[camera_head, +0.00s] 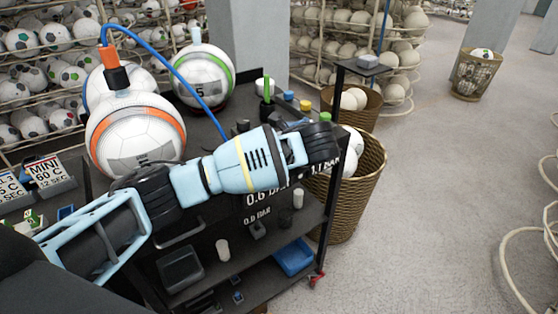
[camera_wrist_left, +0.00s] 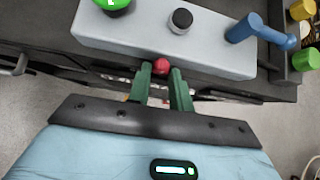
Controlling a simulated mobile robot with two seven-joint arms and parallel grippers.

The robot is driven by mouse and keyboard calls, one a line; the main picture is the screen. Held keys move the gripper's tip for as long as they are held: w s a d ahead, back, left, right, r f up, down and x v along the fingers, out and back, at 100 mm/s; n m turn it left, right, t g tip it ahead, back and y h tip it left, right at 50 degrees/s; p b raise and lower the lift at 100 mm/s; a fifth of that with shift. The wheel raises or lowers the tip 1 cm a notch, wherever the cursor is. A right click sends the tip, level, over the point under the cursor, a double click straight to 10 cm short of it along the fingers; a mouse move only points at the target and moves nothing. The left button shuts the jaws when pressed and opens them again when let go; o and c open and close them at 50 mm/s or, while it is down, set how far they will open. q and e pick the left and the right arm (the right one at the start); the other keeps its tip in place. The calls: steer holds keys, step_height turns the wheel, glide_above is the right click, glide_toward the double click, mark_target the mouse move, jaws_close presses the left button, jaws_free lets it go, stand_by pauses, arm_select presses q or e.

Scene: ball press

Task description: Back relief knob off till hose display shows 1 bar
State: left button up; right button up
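A small red knob (camera_wrist_left: 161,66) on the front of a pale grey box (camera_wrist_left: 130,36) shows in the left wrist view. My left gripper (camera_wrist_left: 163,80) has its two green fingers pointing at the box, and the red knob fills the gap between their tips. I cannot tell whether they press on it. In the head view my left arm reaches across the cart and hides the box and fingers. An orange-and-white ball (camera_head: 134,140) sits on the cart with an orange-and-black hose fitting (camera_head: 117,69) on top. No pressure reading is legible. My right gripper is out of view.
A blue hose (camera_head: 165,57) arches from the fitting to behind my arm. The box also carries a green button (camera_wrist_left: 112,3), a black knob (camera_wrist_left: 181,20) and a blue lever (camera_wrist_left: 244,28). A wicker basket (camera_head: 350,205) stands beside the cart.

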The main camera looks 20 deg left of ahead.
arm_select(q)
jaws_close()
steer(key=shift+s+a+f+n+t+h, duration=0.1)
steer(key=shift+s+a+n+t+h, duration=0.1)
steer(key=shift+n+t+h, duration=0.6)
steer(key=shift+s+a+n+t+h, duration=0.15)
steer(key=shift+n+t+h, duration=0.25)
steer(key=shift+t, duration=0.7)
steer(key=shift+d, duration=0.1)
steer(key=o, duration=0.5)
jaws_free()
steer(key=v, duration=0.8)
steer(key=shift+c, duration=0.3)
